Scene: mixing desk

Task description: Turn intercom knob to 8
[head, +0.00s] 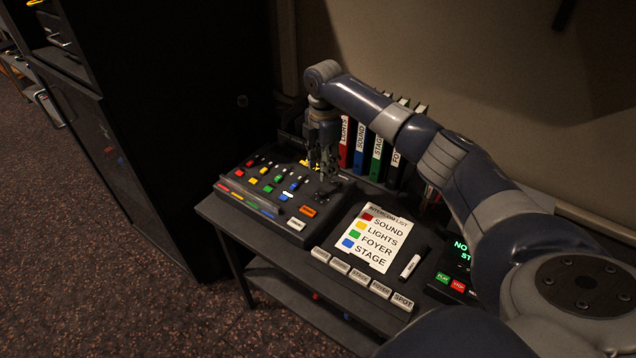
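The mixing desk (284,200) is a dark sloped console with coloured buttons and sliders, at the left of the table. My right gripper (326,172) points down over its back right part, close to the panel. The fingers look dark and close together, but I cannot tell whether they are open or shut. An intercom knob cannot be made out; the gripper covers part of the panel. The intercom list (372,238) is a white card with red, yellow, green and blue squares for sound, lights, foyer and stage. My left gripper is not in view.
Labelled binders (360,146) stand at the back, behind the desk. A small display (461,250) with green and red buttons is at right. A dark cabinet (170,110) stands left.

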